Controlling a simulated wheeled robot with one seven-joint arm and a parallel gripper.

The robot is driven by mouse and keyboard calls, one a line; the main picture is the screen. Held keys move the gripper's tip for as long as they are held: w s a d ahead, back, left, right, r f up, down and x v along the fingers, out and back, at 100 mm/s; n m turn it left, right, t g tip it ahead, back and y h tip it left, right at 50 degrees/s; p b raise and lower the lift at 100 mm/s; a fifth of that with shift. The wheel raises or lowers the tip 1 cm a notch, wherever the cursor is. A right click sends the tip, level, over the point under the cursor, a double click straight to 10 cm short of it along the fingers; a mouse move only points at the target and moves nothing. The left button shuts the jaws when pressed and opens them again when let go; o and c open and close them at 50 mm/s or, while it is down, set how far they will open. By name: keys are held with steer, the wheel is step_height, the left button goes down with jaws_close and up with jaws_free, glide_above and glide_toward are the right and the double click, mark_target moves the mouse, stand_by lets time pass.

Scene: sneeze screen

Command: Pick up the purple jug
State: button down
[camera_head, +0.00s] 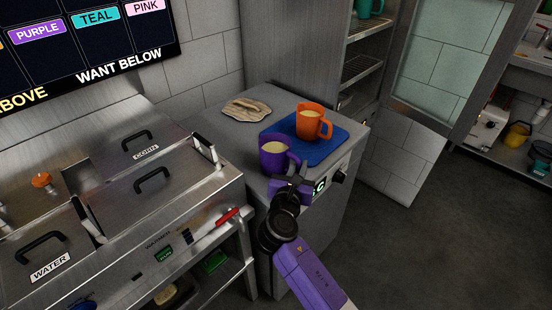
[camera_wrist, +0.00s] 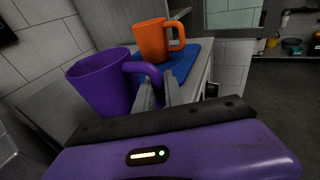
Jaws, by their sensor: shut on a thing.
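The purple jug (camera_head: 272,160) stands upright on the grey counter top, near its front left edge, with something pale yellow inside. In the wrist view the purple jug (camera_wrist: 102,88) is at the left, its handle pointing right. My gripper (camera_head: 293,180) reaches it from the front right. In the wrist view my gripper's fingers (camera_wrist: 160,95) are shut on the jug's handle. I cannot tell whether the jug's base touches the counter.
An orange jug (camera_head: 309,124) stands on a blue mat (camera_head: 322,150) just behind and to the right. A beige cloth (camera_head: 246,110) lies at the back. A steel unit with lidded wells (camera_head: 150,180) is at the left. Open floor (camera_head: 420,240) lies to the right.

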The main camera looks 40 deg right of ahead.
steer(key=shift+r, duration=0.2)
steer(key=shift+r+p, duration=2.4)
steer(key=shift+p, duration=0.55)
